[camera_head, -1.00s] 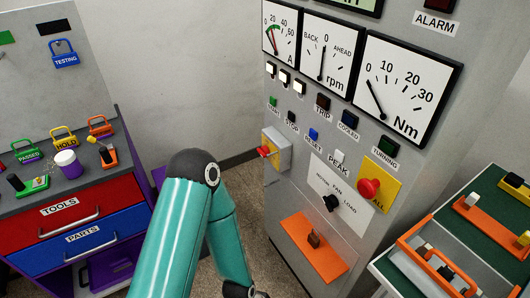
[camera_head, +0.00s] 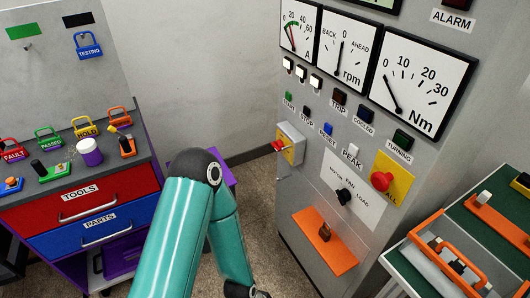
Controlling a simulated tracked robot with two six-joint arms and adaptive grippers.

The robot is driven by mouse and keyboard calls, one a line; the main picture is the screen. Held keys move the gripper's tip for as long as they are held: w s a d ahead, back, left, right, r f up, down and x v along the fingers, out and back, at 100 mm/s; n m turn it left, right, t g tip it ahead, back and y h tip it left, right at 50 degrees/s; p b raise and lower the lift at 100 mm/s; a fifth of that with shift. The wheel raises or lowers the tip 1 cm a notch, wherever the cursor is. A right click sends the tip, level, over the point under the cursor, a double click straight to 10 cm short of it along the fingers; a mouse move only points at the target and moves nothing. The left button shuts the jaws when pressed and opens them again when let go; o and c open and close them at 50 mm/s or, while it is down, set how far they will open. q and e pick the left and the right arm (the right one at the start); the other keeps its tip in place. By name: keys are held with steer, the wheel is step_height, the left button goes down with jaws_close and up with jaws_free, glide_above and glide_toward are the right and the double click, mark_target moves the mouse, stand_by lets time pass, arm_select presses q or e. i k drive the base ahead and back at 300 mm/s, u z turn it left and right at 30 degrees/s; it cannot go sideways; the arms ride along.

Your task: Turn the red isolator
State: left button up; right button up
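The red isolator (camera_head: 279,146) is a small red handle on a yellow plate, on a grey box (camera_head: 291,140) at the left edge of the grey control panel. My teal arm stands in the middle foreground, its elbow below and left of the isolator. Its forearm runs down to the bottom edge, where only a dark joint shows. Nothing of mine touches the isolator. Neither gripper can be seen.
The panel also bears a red mushroom button (camera_head: 381,181), a black selector knob (camera_head: 344,195) and an orange shelf (camera_head: 326,243). A tool cabinet (camera_head: 90,205) with padlocks stands left. A tray with orange holders (camera_head: 443,262) stands right. Floor shows between cabinet and panel.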

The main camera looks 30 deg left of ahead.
mark_target(278, 145)
steer(key=u, duration=0.5)
steer(key=k, duration=1.15)
steer(key=u, duration=0.95)
steer(key=i, duration=2.05)
steer(key=z, duration=0.25)
